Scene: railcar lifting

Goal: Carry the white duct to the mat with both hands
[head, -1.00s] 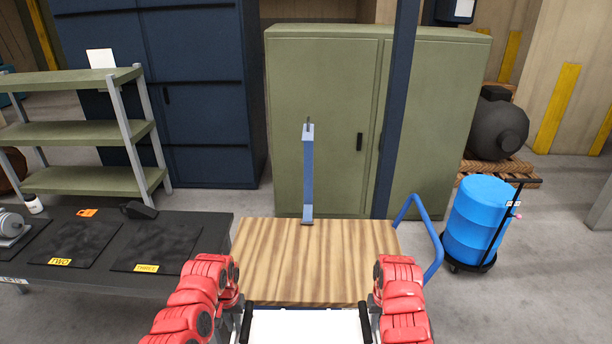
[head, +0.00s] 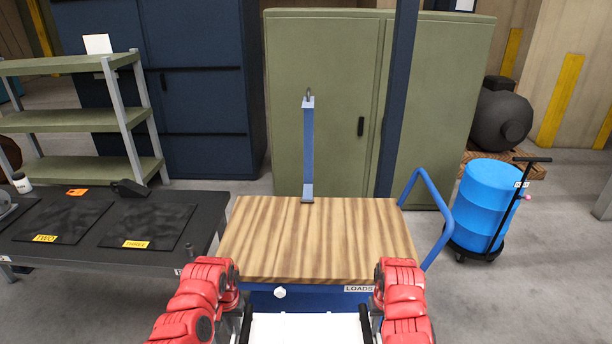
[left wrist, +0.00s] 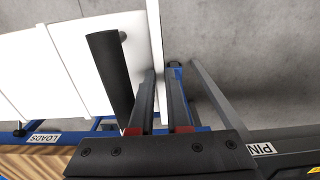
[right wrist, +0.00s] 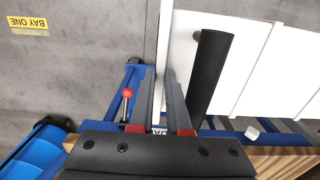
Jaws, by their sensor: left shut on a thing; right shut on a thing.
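The white duct (head: 305,328) lies crosswise at the bottom of the head view, in front of the cart, with a black handle near each end. My left gripper (left wrist: 158,80) is shut on the duct's left end edge, beside its black handle (left wrist: 110,75). My right gripper (right wrist: 160,78) is shut on the right end edge, beside the other handle (right wrist: 210,75). The duct looks level between my arms. The fingertips are hidden in the head view. Black mats labelled TWO (head: 60,217) and THREE (head: 150,222) lie on the dark table at left.
A blue cart with a wooden deck (head: 315,240), a LOADS label and a blue post stands just ahead. The dark table (head: 90,258) is at left. A blue drum (head: 485,205) on a dolly stands at right. Green and blue cabinets close off the back. Grey floor is open at right.

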